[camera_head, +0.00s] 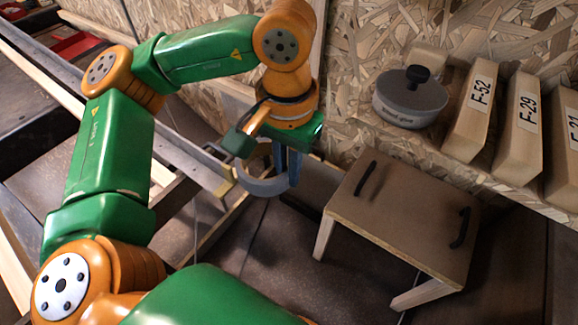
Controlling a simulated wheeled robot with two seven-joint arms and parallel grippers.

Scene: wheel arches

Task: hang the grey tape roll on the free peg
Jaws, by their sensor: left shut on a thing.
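The grey tape roll (264,187) is a ring held below my left gripper (291,176). The gripper points down and its blue-grey fingers are shut on the roll's right side. The roll hangs in the air left of the small wooden stool, apart from it. Part of the roll is hidden behind the gripper and wrist. I cannot make out a free peg in this view. My right gripper is not in view.
A brown-topped stool (400,221) with two black handles stands right of the gripper. A chipboard shelf holds a round grey tin (409,100) with a black knob and wooden blocks labelled F-52 (470,112) and F-29 (514,127). A chipboard wall rises behind.

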